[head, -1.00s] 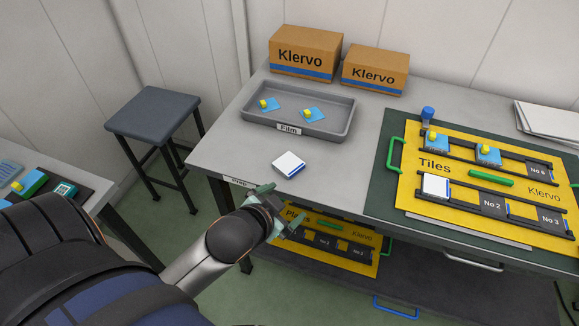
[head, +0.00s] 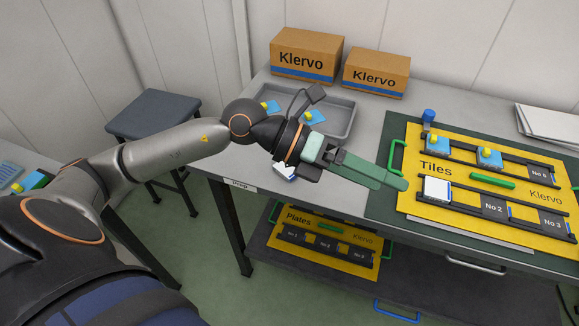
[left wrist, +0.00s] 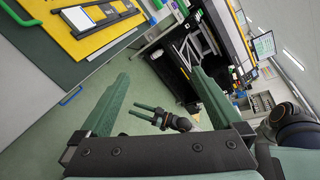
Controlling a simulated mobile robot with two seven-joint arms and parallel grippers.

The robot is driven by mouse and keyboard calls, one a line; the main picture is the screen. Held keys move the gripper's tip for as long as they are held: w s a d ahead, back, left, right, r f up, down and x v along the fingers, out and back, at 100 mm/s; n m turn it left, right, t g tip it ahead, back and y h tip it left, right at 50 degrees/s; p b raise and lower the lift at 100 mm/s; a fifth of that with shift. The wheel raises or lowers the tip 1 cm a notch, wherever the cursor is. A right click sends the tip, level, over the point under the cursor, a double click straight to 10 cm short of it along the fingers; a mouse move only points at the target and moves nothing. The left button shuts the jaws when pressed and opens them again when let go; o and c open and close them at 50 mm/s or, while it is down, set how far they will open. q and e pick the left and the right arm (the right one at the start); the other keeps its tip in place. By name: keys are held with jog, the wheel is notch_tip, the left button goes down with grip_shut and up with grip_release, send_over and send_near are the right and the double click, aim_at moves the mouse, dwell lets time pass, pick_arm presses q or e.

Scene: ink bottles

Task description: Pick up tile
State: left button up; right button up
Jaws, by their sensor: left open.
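A white tile (head: 284,172) with a blue edge lies on the grey bench top, mostly hidden behind my left gripper in the head view. Another white tile (head: 436,189) sits in the first place of the lower row on the yellow Tiles board (head: 441,163). My left gripper (head: 400,184) is open and empty above the bench, its fingers pointing right toward the board. In the left wrist view its two green fingers stand wide apart (left wrist: 160,78) with nothing between them. My right gripper (left wrist: 143,113) shows small and distant there, its fingers parted and empty.
A grey tray (head: 345,108) with blue pieces bearing yellow knobs stands behind my left gripper. Two Klervo cartons (head: 306,55) stand at the back. A blue-topped peg (head: 428,115) and green handle (head: 396,158) rise at the board. A yellow Plates board (head: 325,243) lies on the lower shelf.

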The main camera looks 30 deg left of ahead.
pick_arm(q)
jog(key=w+a+f+y, duration=0.2)
jog(key=a+f+y, duration=0.4)
jog(key=a, duration=0.4)
jog(key=y, duration=0.6)
send_near(287, 168)
jog(key=shift+w+d+f+n+y, duration=0.15)
jog(key=shift+w+d+f, duration=0.05)
jog(key=shift+w+f, duration=0.25)
jog(key=shift+w+d+f+n+y, duration=0.15)
jog(key=shift+w+d+f, duration=0.15)
jog(key=shift+f, duration=0.2)
jog(key=shift+p+x, duration=0.6)
jog(key=shift+x, duration=2.3)
jog(key=shift+a, duration=0.1)
jog(key=c, duration=1.4)
jog(key=shift+r, duration=0.15)
